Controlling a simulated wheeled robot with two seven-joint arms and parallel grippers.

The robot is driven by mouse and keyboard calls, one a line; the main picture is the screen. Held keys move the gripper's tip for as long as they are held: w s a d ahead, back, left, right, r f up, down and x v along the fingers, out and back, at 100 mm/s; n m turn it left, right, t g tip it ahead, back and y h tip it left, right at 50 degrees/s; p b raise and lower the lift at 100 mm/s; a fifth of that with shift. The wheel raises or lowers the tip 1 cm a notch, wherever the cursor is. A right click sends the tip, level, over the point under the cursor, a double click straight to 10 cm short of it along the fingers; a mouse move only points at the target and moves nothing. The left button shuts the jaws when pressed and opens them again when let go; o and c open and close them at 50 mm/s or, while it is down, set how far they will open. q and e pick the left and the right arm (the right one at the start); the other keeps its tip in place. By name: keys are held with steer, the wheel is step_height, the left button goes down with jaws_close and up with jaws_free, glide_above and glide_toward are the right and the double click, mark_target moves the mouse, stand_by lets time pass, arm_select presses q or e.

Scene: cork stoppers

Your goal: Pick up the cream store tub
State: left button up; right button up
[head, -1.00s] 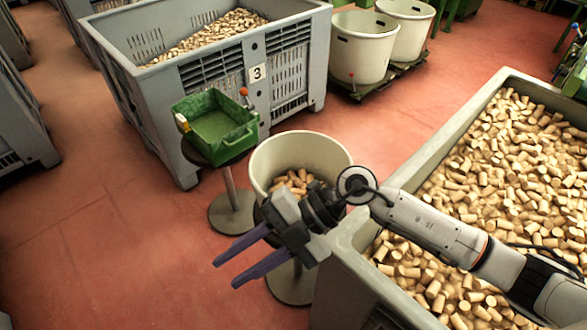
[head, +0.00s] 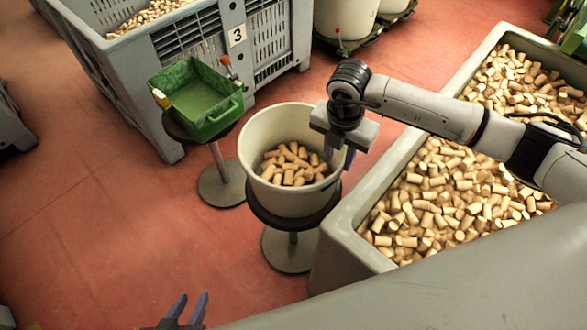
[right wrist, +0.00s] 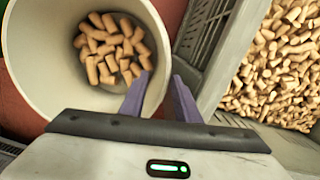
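The cream store tub (head: 262,135) stands upright on a round pedestal, part full of cork stoppers (head: 290,165). It also fills the upper left of the right wrist view (right wrist: 40,50). My right gripper (head: 339,156) points down at the tub's right rim. In the right wrist view my right gripper (right wrist: 162,82) is open, one finger over the tub's inside and the other outside, with the rim between them. Whether either finger touches the wall cannot be told. My left gripper (head: 187,303) shows at the bottom edge, its fingers apart and empty.
A green tray (head: 200,102) sits on a stand just left of the tub. A grey crate marked 3 (head: 180,55) is behind it. A large grey bin of corks (head: 350,215) stands close on the right. Red floor (head: 90,220) is clear at left.

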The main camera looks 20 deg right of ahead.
mark_target(341, 164)
steer(key=f, duration=0.4)
steer(key=shift+d, duration=0.4)
jaws_close()
steer(key=shift+s+d+f, duration=0.1)
steer(key=shift+s+d, duration=0.05)
stand_by(0.6)
stand_by(0.4)
